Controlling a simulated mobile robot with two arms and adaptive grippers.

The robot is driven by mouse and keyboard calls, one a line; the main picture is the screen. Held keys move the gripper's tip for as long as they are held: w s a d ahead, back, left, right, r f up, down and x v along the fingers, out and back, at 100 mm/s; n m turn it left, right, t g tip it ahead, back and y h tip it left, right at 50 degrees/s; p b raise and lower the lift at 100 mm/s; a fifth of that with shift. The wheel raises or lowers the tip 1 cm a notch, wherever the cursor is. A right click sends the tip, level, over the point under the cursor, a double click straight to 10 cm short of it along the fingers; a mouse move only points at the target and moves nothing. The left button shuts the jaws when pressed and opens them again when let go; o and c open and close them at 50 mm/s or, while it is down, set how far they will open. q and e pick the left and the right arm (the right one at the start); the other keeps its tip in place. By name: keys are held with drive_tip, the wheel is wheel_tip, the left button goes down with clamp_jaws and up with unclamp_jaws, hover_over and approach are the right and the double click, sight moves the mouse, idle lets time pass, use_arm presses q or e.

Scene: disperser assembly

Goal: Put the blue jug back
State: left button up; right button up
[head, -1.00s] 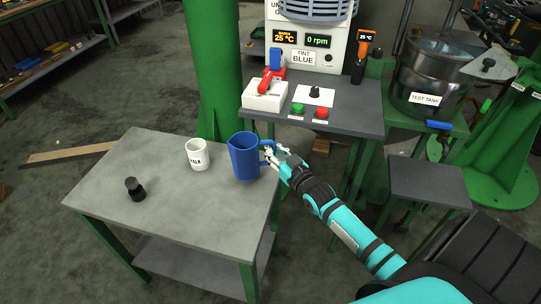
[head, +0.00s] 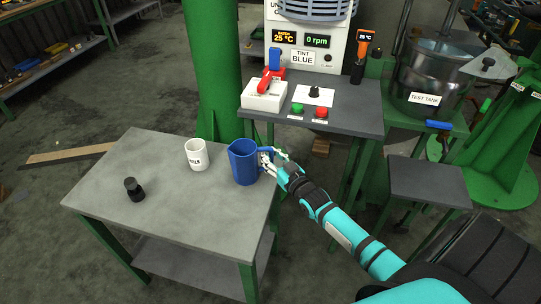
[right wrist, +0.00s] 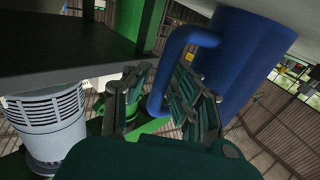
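The blue jug (head: 243,163) stands upright on the right part of the grey table (head: 120,190), with its handle (head: 265,152) toward the right. My right gripper (head: 271,160) is at the handle, with its fingers spread. In the right wrist view the jug (right wrist: 245,55) fills the upper right. Its handle (right wrist: 166,85) lies between the spread finger pads of the gripper (right wrist: 158,108), with a gap on the left side. My left gripper is not in view.
Behind are a control bench (head: 355,115) with buttons and a green column (head: 213,70). The table's front is clear.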

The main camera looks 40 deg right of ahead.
drive_tip(key=shift+o, duration=0.2)
drive_tip(key=shift+r, duration=0.25)
drive_tip(key=s, duration=1.2)
drive_tip(key=shift+a, duration=0.15)
drive_tip(key=s+a+f+g, duration=0.1)
drive_tip(key=s+f+g, duration=0.25)
drive_tip(key=f, duration=0.65)
drive_tip(key=s+a+f+g, duration=0.15)
drive_tip(key=s+f, duration=0.25)
drive_tip(key=f, duration=0.5)
drive_tip(key=s+a+f+g, duration=0.1)
drive_tip(key=s+f+g, duration=0.2)
drive_tip(key=f, duration=0.7)
drive_tip(key=s+a+f+n+g, duration=0.1)
drive_tip(key=s+a+f+g, duration=0.2)
drive_tip(key=s+f, duration=0.3)
drive_tip(key=s+a+f+n+g, duration=0.1)
drive_tip(key=s+a+f+g, duration=0.2)
drive_tip(key=s, duration=1)
drive_tip(key=s+a+f+g, duration=0.3)
drive_tip(key=s+a+f, duration=0.1)
drive_tip(key=s+f, duration=0.5)
drive_tip(key=shift+s+a+n, duration=0.3)
drive_tip(key=shift+s+n, duration=0.05)
drive_tip(key=shift+n, duration=0.05)
